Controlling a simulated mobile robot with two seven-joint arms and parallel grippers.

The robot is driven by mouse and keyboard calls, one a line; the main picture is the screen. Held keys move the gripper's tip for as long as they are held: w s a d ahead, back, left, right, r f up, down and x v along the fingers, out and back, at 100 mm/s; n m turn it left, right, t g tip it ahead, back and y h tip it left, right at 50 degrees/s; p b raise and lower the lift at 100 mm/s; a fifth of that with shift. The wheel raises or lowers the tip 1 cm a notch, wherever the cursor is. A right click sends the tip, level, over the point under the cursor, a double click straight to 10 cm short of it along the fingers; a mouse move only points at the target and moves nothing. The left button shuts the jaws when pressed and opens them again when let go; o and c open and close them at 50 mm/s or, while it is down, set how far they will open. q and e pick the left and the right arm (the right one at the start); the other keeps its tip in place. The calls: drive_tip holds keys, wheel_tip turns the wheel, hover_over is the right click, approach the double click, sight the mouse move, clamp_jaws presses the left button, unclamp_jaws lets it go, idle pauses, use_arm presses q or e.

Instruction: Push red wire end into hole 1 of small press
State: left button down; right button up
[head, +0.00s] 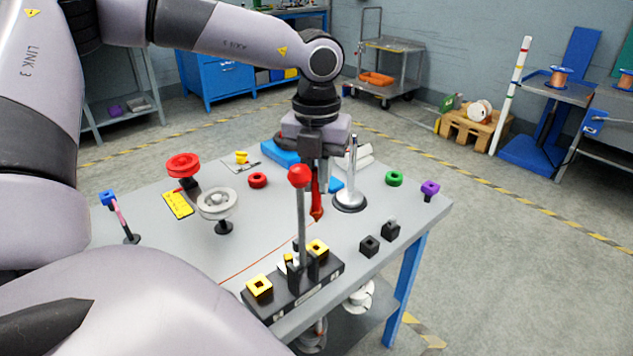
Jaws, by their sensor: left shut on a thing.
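My left gripper (322,182) points down over the table, behind the press's lever. It is shut on the red wire end (317,207), a red tapered piece that hangs tip down above the tabletop. A thin red wire (262,258) lies across the table toward the front left. The small press (291,296) has a black base at the table's front edge, two yellow square blocks with holes, and an upright lever with a red ball knob (299,175). The red wire end is behind the press, apart from both blocks. I cannot read which hole is 1. My right gripper is not in view.
A chrome post (351,185) stands close to the right of the gripper. A blue thing (283,153) lies behind it. Two black blocks (369,246), a green ring (394,178) and a purple piece (430,189) are at right. Pulleys (217,204) stand at left.

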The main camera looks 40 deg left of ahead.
sight(317, 216)
use_arm(q)
drive_tip(key=shift+f+b, duration=0.9)
drive_tip(key=shift+f, duration=1.5)
drive_tip(key=shift+f, duration=0.1)
drive_tip(key=shift+f+b, duration=0.55)
drive_tip(key=shift+b, duration=0.55)
drive_tip(key=shift+f+b, duration=1.05)
drive_tip(key=shift+b, duration=0.35)
drive_tip(key=c, duration=1)
unclamp_jaws()
